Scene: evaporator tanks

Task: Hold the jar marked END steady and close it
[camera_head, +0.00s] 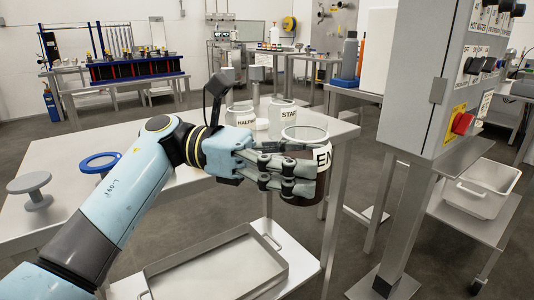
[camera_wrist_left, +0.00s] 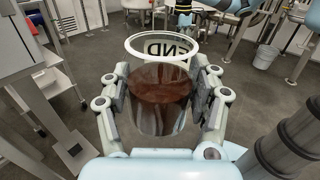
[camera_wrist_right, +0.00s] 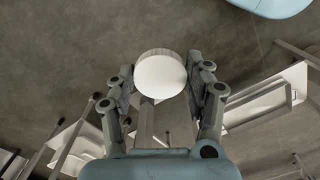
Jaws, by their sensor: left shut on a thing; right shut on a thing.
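The END jar (camera_head: 322,160) is clear glass with brown content and a white label. My left gripper (camera_head: 312,180) is shut around it, off the right end of the table. In the left wrist view the jar (camera_wrist_left: 160,100) sits between the fingers, its round mouth open and uncovered. In the right wrist view a white round lid (camera_wrist_right: 161,76) is between the fingers of my right gripper (camera_wrist_right: 162,95), shut on it. The right gripper does not show in the head view.
A START jar (camera_head: 283,113) and a HALFWAY jar (camera_head: 240,117) stand on the table (camera_head: 190,195), with a blue ring (camera_head: 99,162) and a grey spool (camera_head: 31,188) at left. A metal tray (camera_head: 217,267) lies below. A control cabinet (camera_head: 425,90) stands at right.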

